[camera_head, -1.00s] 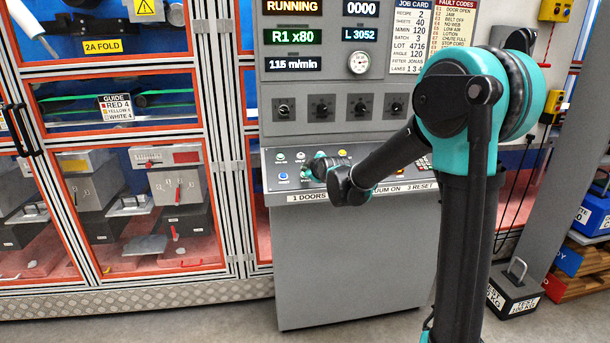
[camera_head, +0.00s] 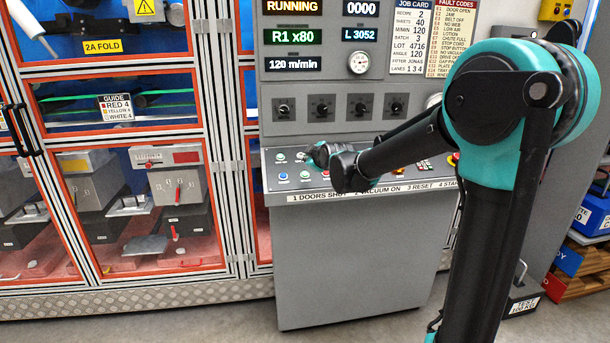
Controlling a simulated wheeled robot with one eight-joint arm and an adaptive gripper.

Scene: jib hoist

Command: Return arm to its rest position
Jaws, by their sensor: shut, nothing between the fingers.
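My gripper (camera_head: 317,154) is the small dark end of my arm, in front of the sloped button panel (camera_head: 335,189) of the grey control console (camera_head: 345,255). It is shut with nothing held. It looks small and is partly hidden by my wrist, and I cannot tell its exact gap to the panel. My arm is bent, with its large teal and black elbow close to the camera at the right, covering part of the console's right side.
Display windows (camera_head: 293,65) read RUNNING, R1 x80 and 120 m/min. Orange-framed machine doors (camera_head: 150,140) stand at the left. A test weight (camera_head: 523,303), blue bins (camera_head: 592,215) and a wooden pallet stack are at the right. Grey floor lies in front of the console.

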